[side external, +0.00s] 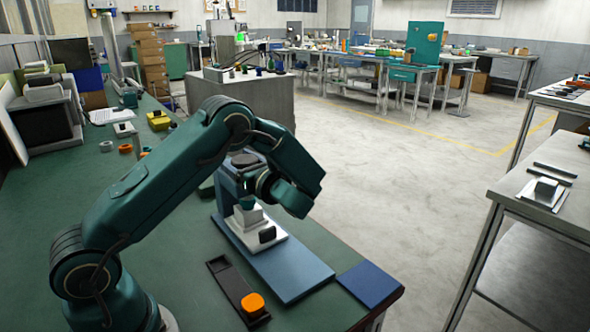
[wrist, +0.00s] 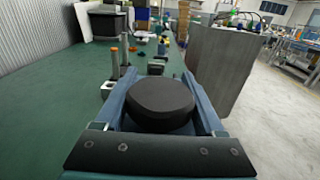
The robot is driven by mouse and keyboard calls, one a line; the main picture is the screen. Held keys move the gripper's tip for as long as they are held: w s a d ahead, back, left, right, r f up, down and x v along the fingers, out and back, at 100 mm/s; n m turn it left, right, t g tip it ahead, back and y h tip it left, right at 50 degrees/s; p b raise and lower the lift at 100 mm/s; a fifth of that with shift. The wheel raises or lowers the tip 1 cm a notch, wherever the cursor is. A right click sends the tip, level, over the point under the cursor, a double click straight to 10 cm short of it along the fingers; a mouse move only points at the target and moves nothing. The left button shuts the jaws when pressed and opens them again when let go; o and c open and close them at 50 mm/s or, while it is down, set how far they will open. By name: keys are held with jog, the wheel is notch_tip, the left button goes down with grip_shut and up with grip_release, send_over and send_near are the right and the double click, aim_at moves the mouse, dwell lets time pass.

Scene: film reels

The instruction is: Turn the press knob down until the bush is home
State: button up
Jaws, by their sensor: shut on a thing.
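The press (side external: 229,185) is a blue upright frame on a long blue base plate (side external: 295,272). Its knob (side external: 245,159) is a dark round disc at the top. In the wrist view the knob (wrist: 160,104) fills the middle, and my gripper (wrist: 161,84) is shut on it, one blue finger on each side. In the side view my wrist reaches the knob from the right. Below the knob, a small teal part (side external: 247,202) sits at the top of a stepped pale block (side external: 252,217). I cannot make out the bush or how deep it sits.
A blue pad (side external: 370,283) lies at the bench's right corner. Several small parts, a yellow box (side external: 158,121) among them, stand farther back. Green bench (side external: 190,262) is clear left of the tray.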

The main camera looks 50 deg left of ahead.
aim_at(245, 166)
jog(key=shift+w+m+t+h, duration=0.2)
jog(key=shift+m+t, duration=0.5)
jog(key=shift+t, duration=0.4)
jog(key=shift+w+m+t+h, duration=0.15)
jog(key=shift+m+t, duration=0.55)
jog(key=shift+t, duration=0.4)
jog(key=shift+w+m+t+h, duration=0.2)
jog(key=shift+m+t, duration=0.5)
jog(key=shift+t, duration=0.4)
jog(key=o, duration=1.4)
jog(key=shift+c, duration=0.2)
jog(key=shift+d, duration=0.15)
jog(key=shift+v, duration=2.45)
